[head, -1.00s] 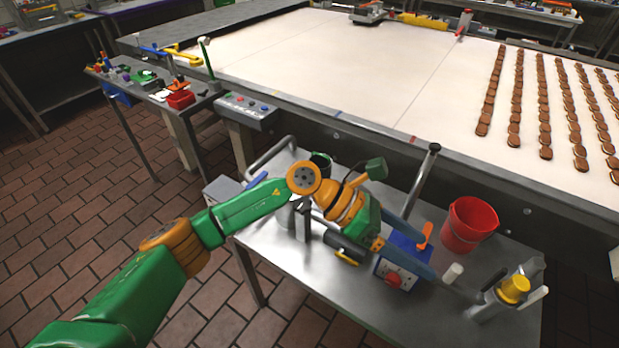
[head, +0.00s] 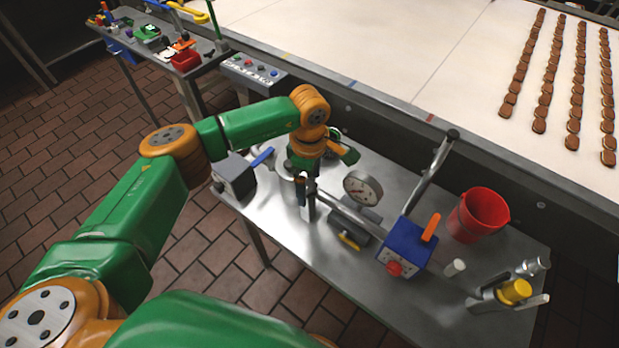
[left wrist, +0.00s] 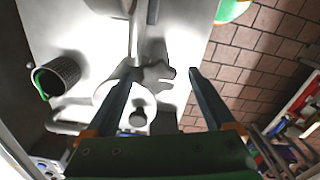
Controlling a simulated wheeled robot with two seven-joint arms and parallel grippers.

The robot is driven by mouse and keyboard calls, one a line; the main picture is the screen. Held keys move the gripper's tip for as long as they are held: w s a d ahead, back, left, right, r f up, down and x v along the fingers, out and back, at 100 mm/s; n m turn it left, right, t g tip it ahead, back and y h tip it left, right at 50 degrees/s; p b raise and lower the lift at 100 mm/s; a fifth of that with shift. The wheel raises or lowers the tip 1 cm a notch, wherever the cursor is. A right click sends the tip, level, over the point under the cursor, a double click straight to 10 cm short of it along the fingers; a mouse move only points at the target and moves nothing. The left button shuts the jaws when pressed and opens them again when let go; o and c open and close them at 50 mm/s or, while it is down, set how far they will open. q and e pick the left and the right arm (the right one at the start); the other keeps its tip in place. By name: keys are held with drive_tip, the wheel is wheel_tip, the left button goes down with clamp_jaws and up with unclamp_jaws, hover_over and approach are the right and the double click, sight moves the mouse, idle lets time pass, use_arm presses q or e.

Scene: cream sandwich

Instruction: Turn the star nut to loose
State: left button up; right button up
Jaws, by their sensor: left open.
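A grey, star-shaped nut (left wrist: 157,74) shows in the left wrist view, between the tips of my left fingers. My left gripper (left wrist: 162,72) is open, with a dark finger on each side and nothing held. I cannot tell whether a finger touches the nut. There the nut is hidden or too small to make out. My right gripper is not in view.
On the table stand a dial gauge (head: 363,187), a blue box (head: 408,248) with an orange lever, a red bucket (head: 479,214) and a yellow-topped fitting (head: 515,292). A grey box (head: 236,178) with a blue lever is at the left end. The conveyor (head: 420,70) runs behind.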

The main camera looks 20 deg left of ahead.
use_arm(q)
drive_tip(key=shift+w+f, duration=0.1)
drive_tip(key=shift+w, duration=0.05)
drive_tip(key=shift+c, duration=0.4)
drive_tip(key=c, duration=1.3)
